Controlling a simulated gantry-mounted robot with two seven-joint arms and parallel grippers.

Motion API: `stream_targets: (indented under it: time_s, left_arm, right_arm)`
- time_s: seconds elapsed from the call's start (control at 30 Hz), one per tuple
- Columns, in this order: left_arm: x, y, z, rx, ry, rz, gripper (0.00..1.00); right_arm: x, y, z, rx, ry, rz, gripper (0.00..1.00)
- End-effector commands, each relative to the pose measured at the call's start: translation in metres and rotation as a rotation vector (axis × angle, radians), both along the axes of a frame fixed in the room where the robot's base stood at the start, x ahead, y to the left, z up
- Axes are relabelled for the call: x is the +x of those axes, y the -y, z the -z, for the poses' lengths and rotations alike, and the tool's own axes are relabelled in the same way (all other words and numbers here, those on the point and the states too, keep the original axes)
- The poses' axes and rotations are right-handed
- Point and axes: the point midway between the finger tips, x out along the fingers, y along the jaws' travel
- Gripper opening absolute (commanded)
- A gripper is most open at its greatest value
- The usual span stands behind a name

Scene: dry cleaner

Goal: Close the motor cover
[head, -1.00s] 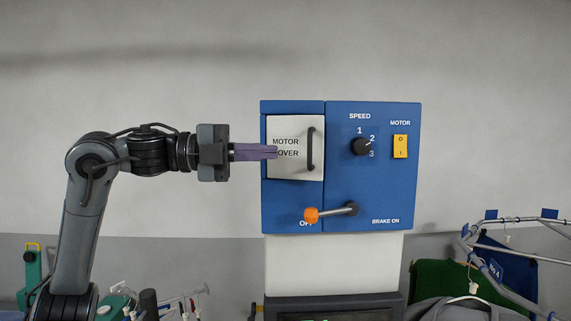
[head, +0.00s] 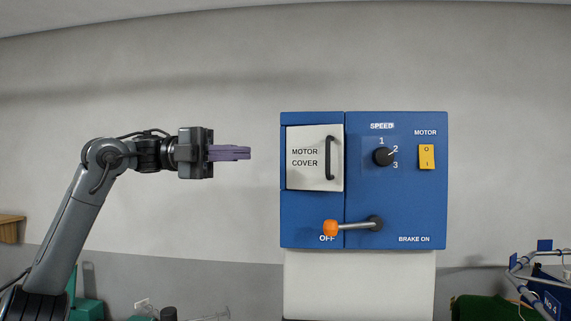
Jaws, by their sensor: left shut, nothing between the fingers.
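The motor cover (head: 305,175) is a pale grey panel with a black upright handle (head: 330,157), on the left part of a blue control box (head: 400,210). The cover looks flush with the box front, within its opening. My left gripper (head: 248,153) has purple fingers, shut with nothing between them. It points right and is apart from the cover, to its left. My right gripper does not show.
The box also carries a speed knob (head: 383,157), a yellow motor switch (head: 427,157) and a lever with an orange end (head: 331,228) below the cover. A metal rail (head: 525,285) and green cloth (head: 485,309) are at lower right. The wall around the box is clear.

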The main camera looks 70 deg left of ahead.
Motion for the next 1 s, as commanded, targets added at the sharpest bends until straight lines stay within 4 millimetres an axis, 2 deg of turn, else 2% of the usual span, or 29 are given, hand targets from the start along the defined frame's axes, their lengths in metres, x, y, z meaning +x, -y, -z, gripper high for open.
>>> stream_targets:
  time_s: [0.23, 0.63, 0.8, 1.0]
  left_arm:
    - [0.026, 0.017, 0.002, 0.003, -0.011, 0.002, 0.00]
    - [0.085, 0.059, 0.002, 0.002, -0.013, 0.002, 0.00]
    - [0.107, 0.054, 0.002, 0.000, -0.015, -0.001, 0.00]
    - [0.120, 0.051, 0.003, 0.001, -0.012, -0.002, 0.00]
  right_arm:
    - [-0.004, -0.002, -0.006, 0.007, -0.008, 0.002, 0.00]
    - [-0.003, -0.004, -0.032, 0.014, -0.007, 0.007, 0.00]
    - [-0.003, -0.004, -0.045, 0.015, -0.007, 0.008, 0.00]
    - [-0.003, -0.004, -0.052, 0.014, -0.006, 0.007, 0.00]
